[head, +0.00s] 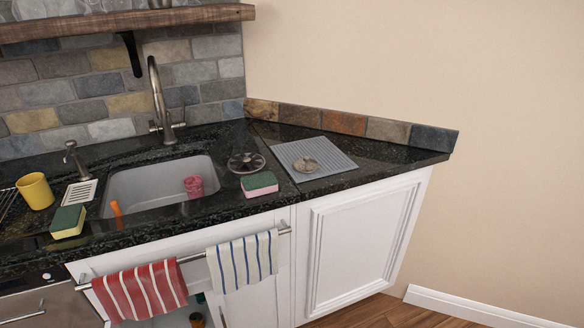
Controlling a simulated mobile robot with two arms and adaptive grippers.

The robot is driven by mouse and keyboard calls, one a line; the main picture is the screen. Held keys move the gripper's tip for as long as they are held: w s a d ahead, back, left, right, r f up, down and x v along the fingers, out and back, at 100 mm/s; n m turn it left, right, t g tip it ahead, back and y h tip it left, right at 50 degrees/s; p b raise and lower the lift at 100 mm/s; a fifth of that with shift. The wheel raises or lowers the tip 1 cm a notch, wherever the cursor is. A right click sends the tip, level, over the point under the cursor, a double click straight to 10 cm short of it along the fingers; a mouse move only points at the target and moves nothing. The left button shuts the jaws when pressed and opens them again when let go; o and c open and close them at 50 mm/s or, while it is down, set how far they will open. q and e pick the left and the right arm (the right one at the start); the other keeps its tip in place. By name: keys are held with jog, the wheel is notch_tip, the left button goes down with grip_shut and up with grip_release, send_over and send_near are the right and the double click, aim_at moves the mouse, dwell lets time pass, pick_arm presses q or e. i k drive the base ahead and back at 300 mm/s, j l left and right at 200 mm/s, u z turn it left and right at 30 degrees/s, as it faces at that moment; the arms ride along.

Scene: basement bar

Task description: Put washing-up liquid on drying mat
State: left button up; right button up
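The drying mat (337,160) is a grey ribbed sheet lying flat on the black counter, right of the sink. A small round metal piece (306,164), perhaps a sink strainer, lies on it. I cannot pick out the washing-up liquid with certainty. Below the sink, behind the hanging towels, a brown item (197,320) is partly visible at the bottom edge, too cut off to identify. A metal pump dispenser (75,160) stands on the counter left of the sink. Neither of my grippers is in view.
The sink (150,185) holds a pink cup (194,187). Sponges (259,183) and a dark round strainer (246,162) lie around it. A yellow mug (35,191) stands at left. Red-striped (140,290) and blue-striped towels (243,262) hang on a rail in front.

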aim_at(320, 148)
jog(key=i+l, duration=0.15)
jog(key=l, duration=0.25)
jog(key=i+l+u, duration=0.1)
jog(key=l, duration=0.3)
jog(key=i+l+u, duration=0.1)
jog(key=l, duration=0.3)
jog(key=i+l, duration=0.25)
jog(key=l, duration=0.15)
